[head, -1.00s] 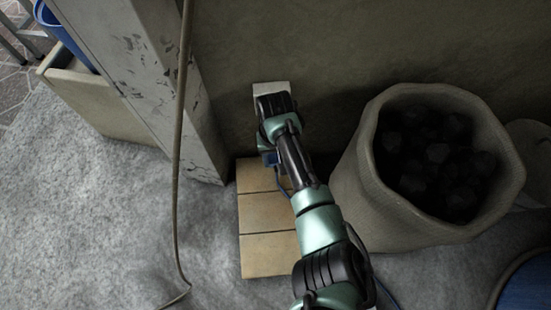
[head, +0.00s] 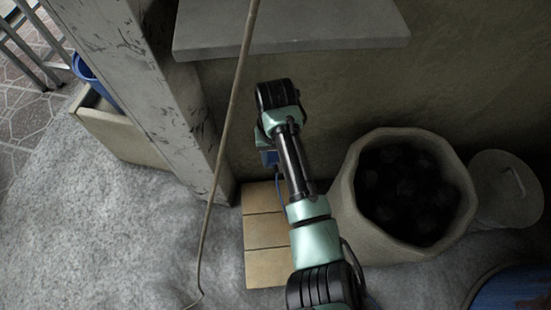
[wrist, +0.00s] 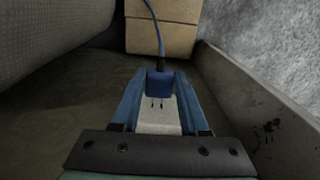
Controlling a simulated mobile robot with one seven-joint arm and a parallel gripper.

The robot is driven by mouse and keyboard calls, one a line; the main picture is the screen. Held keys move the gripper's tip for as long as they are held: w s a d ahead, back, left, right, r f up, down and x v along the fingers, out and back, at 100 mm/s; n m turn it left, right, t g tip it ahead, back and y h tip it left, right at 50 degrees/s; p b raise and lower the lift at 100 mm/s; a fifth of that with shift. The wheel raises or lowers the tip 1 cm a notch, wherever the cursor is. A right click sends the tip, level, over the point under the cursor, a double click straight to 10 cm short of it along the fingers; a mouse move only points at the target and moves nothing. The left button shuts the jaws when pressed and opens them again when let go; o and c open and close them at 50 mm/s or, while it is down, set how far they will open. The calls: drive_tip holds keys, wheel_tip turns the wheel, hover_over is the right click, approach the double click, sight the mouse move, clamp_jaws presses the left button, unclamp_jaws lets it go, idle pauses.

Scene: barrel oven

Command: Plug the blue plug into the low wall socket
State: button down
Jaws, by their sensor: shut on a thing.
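The blue plug (wrist: 159,84) is between the two blue fingers of my gripper (wrist: 158,92) in the wrist view, with its blue cord running up and away. Two thin dark prong-like marks show at its near edge, against the pale socket plate (wrist: 158,122). I cannot tell whether the prongs are in the plate or only in front of it. In the head view my gripper (head: 268,158) is low by the wall, just above the tan blocks, and is largely hidden by my arm. The socket is hidden behind my arm there.
Tan blocks (head: 264,232) lie on the grey floor below. A sack of dark coal (head: 350,205) stands close on the right, and a peeling post (head: 185,120) on the left. A brown cord (head: 228,120) hangs in front. A grey ledge (head: 300,28) juts out above.

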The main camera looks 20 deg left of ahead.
drive_tip(key=shift+r, duration=0.6)
drive_tip(key=shift+w+f, duration=0.1)
drive_tip(key=shift+f, duration=0.05)
drive_tip(key=shift+w+a+f, duration=0.25)
drive_tip(key=shift+w+f, duration=0.1)
drive_tip(key=shift+p, duration=1.15)
idle(2.0)
drive_tip(key=shift+w+a+b, duration=0.25)
drive_tip(key=shift+w+b, duration=0.3)
drive_tip(key=shift+w, duration=0.05)
drive_tip(key=shift+c, duration=1.7)
unclamp_jaws()
